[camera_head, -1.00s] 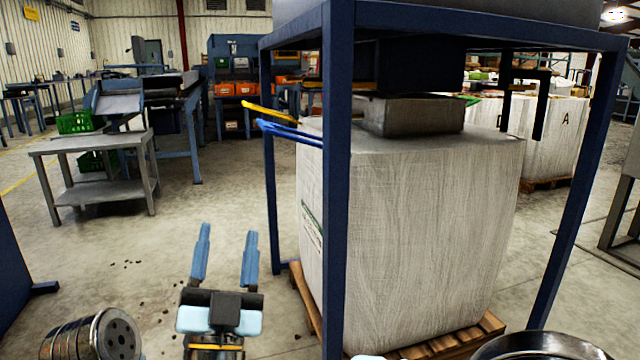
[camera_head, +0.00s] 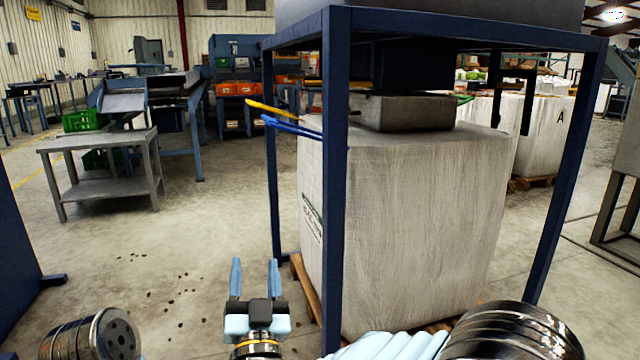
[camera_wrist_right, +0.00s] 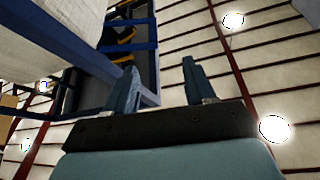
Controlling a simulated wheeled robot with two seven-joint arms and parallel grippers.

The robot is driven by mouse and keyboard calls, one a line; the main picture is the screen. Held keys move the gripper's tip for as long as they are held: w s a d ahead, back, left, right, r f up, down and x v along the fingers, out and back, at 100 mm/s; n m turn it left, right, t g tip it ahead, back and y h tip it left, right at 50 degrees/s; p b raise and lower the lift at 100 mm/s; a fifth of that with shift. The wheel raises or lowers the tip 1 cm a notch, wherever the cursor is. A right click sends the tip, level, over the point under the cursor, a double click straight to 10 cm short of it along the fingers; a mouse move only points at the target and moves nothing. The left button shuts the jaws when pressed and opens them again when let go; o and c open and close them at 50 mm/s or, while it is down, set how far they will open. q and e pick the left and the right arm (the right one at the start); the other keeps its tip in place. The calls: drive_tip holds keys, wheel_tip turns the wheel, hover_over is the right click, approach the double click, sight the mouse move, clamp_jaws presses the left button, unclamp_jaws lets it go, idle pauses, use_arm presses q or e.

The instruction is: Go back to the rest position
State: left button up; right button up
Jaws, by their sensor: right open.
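My right gripper (camera_head: 255,279) is open and empty, low in the middle of the head view, left of the frame's near leg. Its two blue fingers point away from me over the concrete floor. In the right wrist view my right gripper (camera_wrist_right: 160,82) shows its fingers apart with nothing between them. The ceiling and blue framework are behind them. My left gripper does not show in either view.
A blue steel frame (camera_head: 336,200) stands close on the right around a large white bulk bag (camera_head: 420,220) on a wooden pallet (camera_head: 305,290). A grey table (camera_head: 95,140) with green crates (camera_head: 84,120) stands at the left. The floor between is clear except small dark crumbs.

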drive_tip(key=w+d+f+n+g, duration=0.1)
drive_tip(key=w+d+f+g, duration=0.15)
drive_tip(key=f, duration=0.45)
drive_tip(key=w+d+f+n+g, duration=0.1)
drive_tip(key=w+d+f+g, duration=0.15)
drive_tip(key=f, duration=0.35)
drive_tip(key=d+f+g, duration=0.3)
drive_tip(key=d+f, duration=0.1)
drive_tip(key=f, duration=0.6)
drive_tip(key=d+f+g, duration=0.3)
drive_tip(key=d+f, duration=0.2)
drive_tip(key=f, duration=0.5)
drive_tip(key=s+d+f+m+g+h, duration=0.1)
drive_tip(key=s+d+f+g, duration=0.35)
drive_tip(key=s+f, duration=0.4)
drive_tip(key=s+d+f+m+g+y, duration=0.1)
drive_tip(key=s+d+f+g, duration=0.15)
drive_tip(key=s+f, duration=0.35)
drive_tip(key=s+d+f+m+g, duration=0.1)
drive_tip(key=s+d+f+g, duration=0.2)
drive_tip(key=s, duration=0.6)
wheel_tip(320, 180, up, 15)
drive_tip(key=a+g+p, duration=0.1)
drive_tip(key=p, duration=1.5)
drive_tip(key=shift+w+a, duration=0.2)
drive_tip(key=shift+a, duration=0.05)
